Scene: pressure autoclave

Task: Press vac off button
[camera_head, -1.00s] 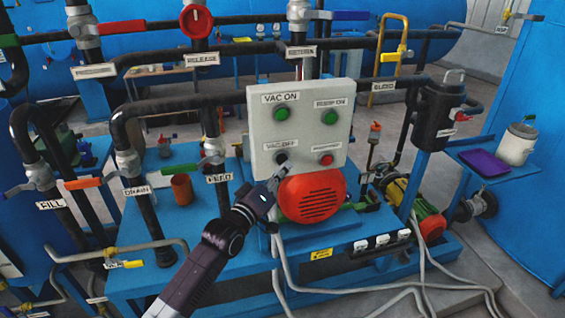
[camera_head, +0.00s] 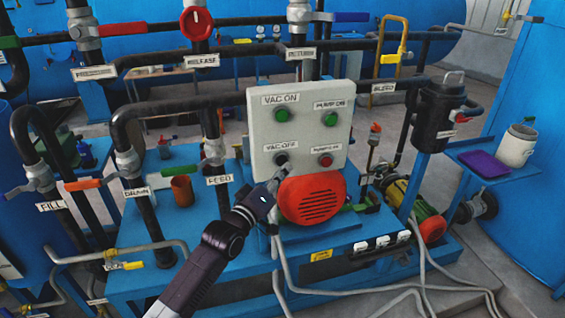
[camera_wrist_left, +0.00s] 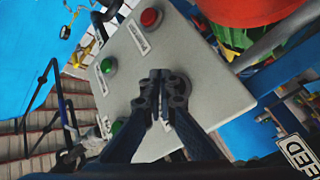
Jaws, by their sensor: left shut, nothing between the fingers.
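A light grey control panel (camera_head: 257,120) carries two green buttons in its upper row. Below the left one is the dark VAC OFF button (camera_head: 281,159), under its VAC OFF label (camera_head: 281,147). A red button (camera_head: 326,160) sits to its right. My left gripper (camera_head: 281,175) comes up from below, its fingertips just under the dark button in the head view; whether they touch it I cannot tell. In the wrist view my left gripper (camera_wrist_left: 163,85) is shut and empty in front of the panel's face (camera_wrist_left: 195,65), and the dark button is hidden behind the fingers. My right gripper is not in view.
A red round motor cover (camera_head: 312,200) stands just below the panel, close right of my gripper. A black FEED pipe (camera_head: 212,150) with a green-handled valve stands to the left. Loose grey cables (camera_head: 280,270) hang below the panel. A purple tray (camera_head: 484,163) lies on a side shelf.

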